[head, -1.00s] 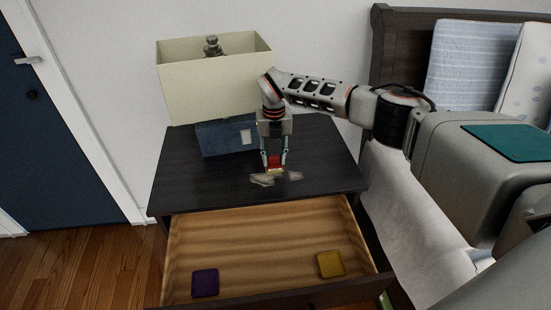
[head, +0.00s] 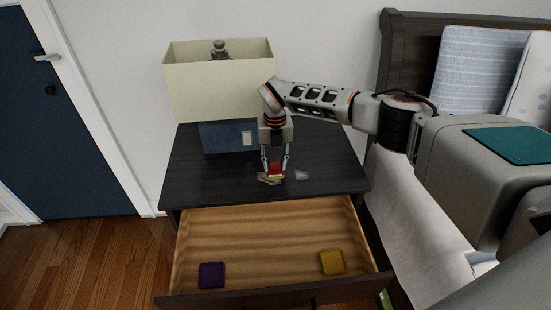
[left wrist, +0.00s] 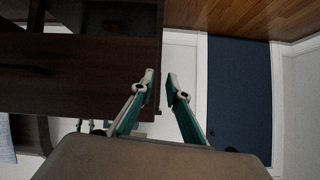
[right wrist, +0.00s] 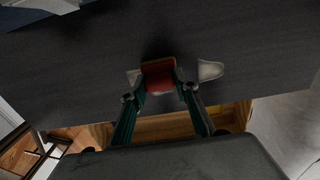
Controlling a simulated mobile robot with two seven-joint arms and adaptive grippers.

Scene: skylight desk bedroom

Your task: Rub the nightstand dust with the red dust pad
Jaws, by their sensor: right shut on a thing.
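The red dust pad (head: 275,169) is in my right gripper (head: 275,172), low over the dark nightstand top (head: 210,178). The right wrist view shows the red pad (right wrist: 159,74) between the two fingertips. Pale dust patches lie on the nightstand: one (head: 302,175) just right of the pad, and another partly hidden under and left of the pad (head: 266,179). In the right wrist view a patch (right wrist: 210,70) shows right of the pad. Whether the pad presses on the top is hard to tell. My left gripper (left wrist: 161,82) is open and empty, away from the nightstand top.
A lamp with a cream shade (head: 218,85) and blue base (head: 222,136) stands at the back of the nightstand. The open drawer (head: 270,225) holds a purple pad (head: 211,275) and a yellow pad (head: 332,262). A bed (head: 400,215) stands to the right.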

